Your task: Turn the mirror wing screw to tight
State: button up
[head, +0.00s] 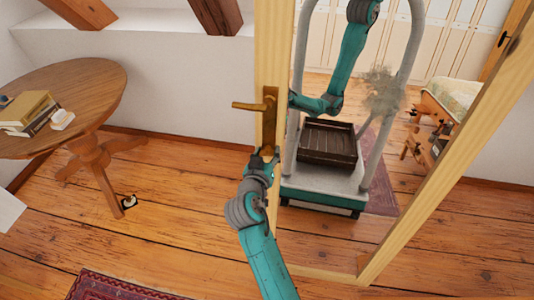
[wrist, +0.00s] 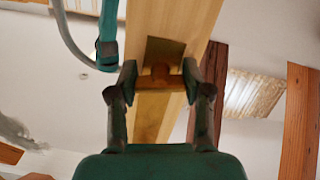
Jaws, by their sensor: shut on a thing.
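The mirror (head: 370,230) stands upright in a pale wooden frame (head: 272,45). A brass plate with a lever pointing left (head: 250,106) is on its left post. My gripper (head: 262,158) is at this post, just below the plate. In the wrist view, my gripper (wrist: 162,80) has its two fingers on either side of a small brown knob, the wing screw (wrist: 160,72), in front of a brassy plate (wrist: 166,48). The fingers are shut on it. In the head view, my gripper hides the screw, and its turn angle cannot be told.
A round wooden table (head: 70,85) with books (head: 28,112) stands at the left. A dark red rug (head: 120,287) lies at the front left. Bare floor (head: 170,190) is clear between table and mirror. The glass reflects my body, a crate and furniture.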

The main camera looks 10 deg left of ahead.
jog(key=shift+f+m, duration=0.15)
jog(key=shift+m, duration=0.15)
jog(key=o, duration=1.2)
jog(key=v, duration=1.2)
jog(key=shift+d, duration=0.1)
